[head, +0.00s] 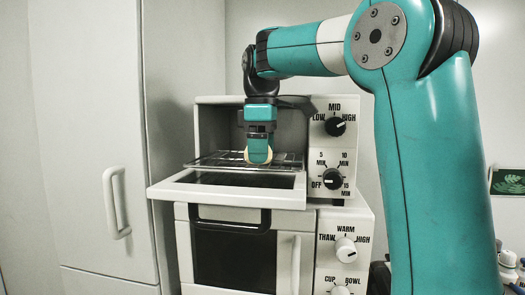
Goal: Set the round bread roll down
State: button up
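The round bread roll (247,156) is a small pale tan shape at the wire rack inside the toaster oven. Only its edges show around my gripper's near teal finger. My gripper (259,151) points down inside the oven opening, at the roll. The far finger is hidden, so I cannot tell whether the fingers press on the roll. I also cannot tell whether the roll touches the rack (213,161) or is just above it.
The toaster oven's door (235,179) is folded down and open in front of the rack. Its dials (333,179) are on the right. A microwave (183,243) stands below. A tall pale cabinet (92,150) rises on the left. The rack's left part is bare.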

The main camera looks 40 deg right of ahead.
jog(key=shift+r, duration=0.1)
notch_tip(320, 180, up, 11)
jog(key=p, duration=0.9)
jog(key=shift+r, duration=0.55)
